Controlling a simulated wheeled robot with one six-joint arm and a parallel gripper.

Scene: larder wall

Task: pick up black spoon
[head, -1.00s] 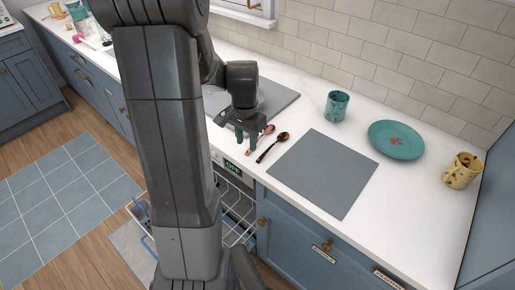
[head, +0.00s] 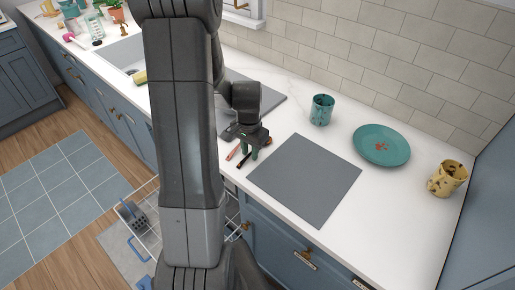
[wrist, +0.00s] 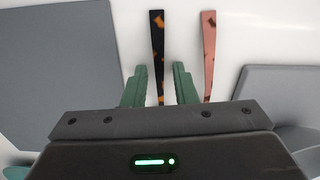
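The black spoon lies on the white counter. In the wrist view its dark handle with orange flecks (wrist: 157,48) runs between my two green fingertips. In the head view only a short dark part (head: 240,163) shows below my gripper, and its bowl is hidden. My gripper (head: 248,152) is over the spoon, pointing down. In the wrist view my gripper (wrist: 160,82) is open, one finger on each side of the handle. I cannot tell whether either finger touches it.
A pink spoon (wrist: 209,45) lies close beside the right finger. A grey mat (head: 305,180) lies right of my gripper, another grey slab behind it. A teal mug (head: 321,110), teal plate (head: 381,146) and yellow mug (head: 447,179) stand further right. An open dishwasher rack is below.

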